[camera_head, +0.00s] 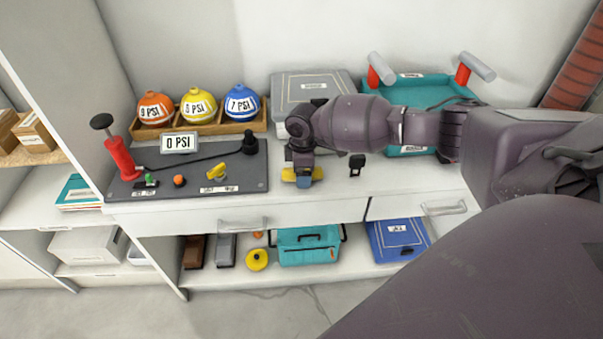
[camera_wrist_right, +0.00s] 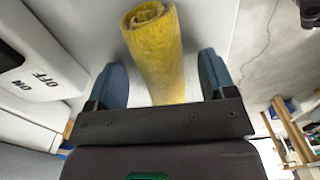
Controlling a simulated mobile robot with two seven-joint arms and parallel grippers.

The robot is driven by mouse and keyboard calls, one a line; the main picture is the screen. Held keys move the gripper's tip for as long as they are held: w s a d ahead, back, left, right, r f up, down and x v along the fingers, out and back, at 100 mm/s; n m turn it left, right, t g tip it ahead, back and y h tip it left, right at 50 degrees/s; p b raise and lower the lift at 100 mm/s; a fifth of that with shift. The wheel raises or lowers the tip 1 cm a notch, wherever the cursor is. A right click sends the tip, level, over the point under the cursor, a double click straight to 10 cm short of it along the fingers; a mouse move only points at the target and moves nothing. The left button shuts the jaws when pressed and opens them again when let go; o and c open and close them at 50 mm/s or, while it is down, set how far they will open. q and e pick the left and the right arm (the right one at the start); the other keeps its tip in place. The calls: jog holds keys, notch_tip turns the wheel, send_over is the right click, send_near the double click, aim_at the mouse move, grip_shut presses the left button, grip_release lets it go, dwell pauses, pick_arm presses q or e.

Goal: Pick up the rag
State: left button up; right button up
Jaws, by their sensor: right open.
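The rag is a rolled yellow cloth (camera_head: 288,175) lying on the white counter, right of the dark grey panel. In the right wrist view the rag (camera_wrist_right: 154,50) runs between the two blue fingers. My right gripper (camera_head: 303,178) is at the rag, with a blue finger covering its middle in the head view. In the wrist view the right gripper (camera_wrist_right: 161,80) is open, with gaps between its fingers and the rag. My left gripper is not in view.
The dark panel (camera_head: 240,178) with a yellow valve and red pump (camera_head: 120,158) stands left. A grey case (camera_head: 310,85) and teal tray (camera_head: 430,90) stand behind my right arm. A small black item (camera_head: 356,164) lies right of the rag. Drawers are below the counter.

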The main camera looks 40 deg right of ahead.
jog(key=shift+r, duration=0.1)
jog(key=shift+c, duration=1.6)
jog(key=c, duration=0.7)
jog(key=shift+o, duration=0.2)
jog(key=shift+r, duration=0.15)
